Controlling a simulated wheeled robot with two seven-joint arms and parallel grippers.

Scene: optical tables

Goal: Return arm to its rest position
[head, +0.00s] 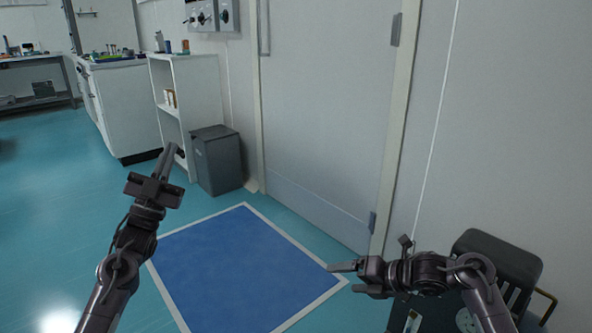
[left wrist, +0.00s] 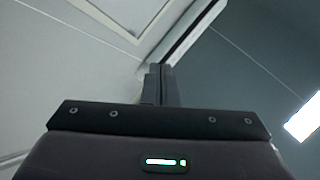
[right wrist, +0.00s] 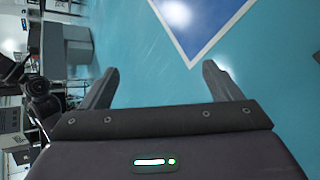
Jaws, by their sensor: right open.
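My left gripper (head: 170,150) is raised in front of the white shelf, pointing up in the head view. In the left wrist view its two fingers (left wrist: 161,82) lie together, with nothing seen between them. My right gripper (head: 342,278) reaches leftward at the lower right of the head view, over the right edge of the floor mat. In the right wrist view its fingers (right wrist: 160,80) stand wide apart with nothing between them. Both arms are bent and hold nothing that I can see.
A blue mat with a white border (head: 245,205) lies on the teal floor. A grey bin (head: 217,160) stands by the white shelf (head: 200,90). A closed door (head: 325,110) is ahead. A dark cart or case (head: 500,258) sits at the lower right, close to my right arm.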

